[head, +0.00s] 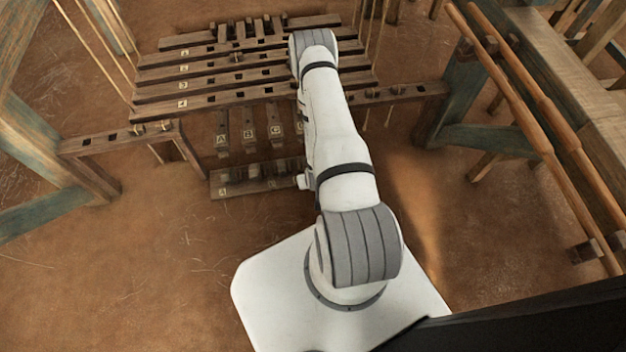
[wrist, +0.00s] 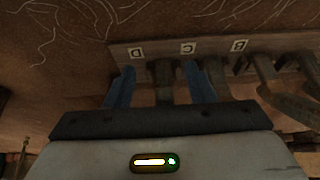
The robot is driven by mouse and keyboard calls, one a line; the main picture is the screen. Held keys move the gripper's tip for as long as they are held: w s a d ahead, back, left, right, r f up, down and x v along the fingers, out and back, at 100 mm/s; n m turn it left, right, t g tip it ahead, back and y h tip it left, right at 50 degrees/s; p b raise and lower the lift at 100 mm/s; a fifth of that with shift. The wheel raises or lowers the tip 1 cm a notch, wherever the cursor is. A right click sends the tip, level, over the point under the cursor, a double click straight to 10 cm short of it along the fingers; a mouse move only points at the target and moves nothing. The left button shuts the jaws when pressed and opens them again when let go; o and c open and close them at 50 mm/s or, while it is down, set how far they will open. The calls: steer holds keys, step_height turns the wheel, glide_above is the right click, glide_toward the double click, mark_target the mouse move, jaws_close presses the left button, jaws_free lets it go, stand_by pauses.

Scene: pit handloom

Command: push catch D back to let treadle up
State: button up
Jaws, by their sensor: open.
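In the wrist view my gripper (wrist: 160,66) has its two blue fingers spread apart. A dark wooden upright piece (wrist: 161,80) stands between them. It lies nearest the D label (wrist: 137,53) and is probably catch D; contact with the fingers cannot be told. The labels D, C (wrist: 187,48) and B appear upside down on the catch board (wrist: 118,56). In the head view, the catch board (head: 262,184) shows an A label at its left end. My arm covers its right end, catch D and my gripper. Treadles lettered A, B and C (head: 275,130) lie behind the board.
More dark wooden pieces (wrist: 262,72) stand to the right of the fingers in the wrist view. Slotted wooden bars (head: 190,103) lie across beyond the treadles. Loom frame posts (head: 455,100) stand at both sides. The earth floor (head: 130,260) at front left is clear.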

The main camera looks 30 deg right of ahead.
steer(key=shift+p+v, duration=0.5)
steer(key=shift+v, duration=1.45)
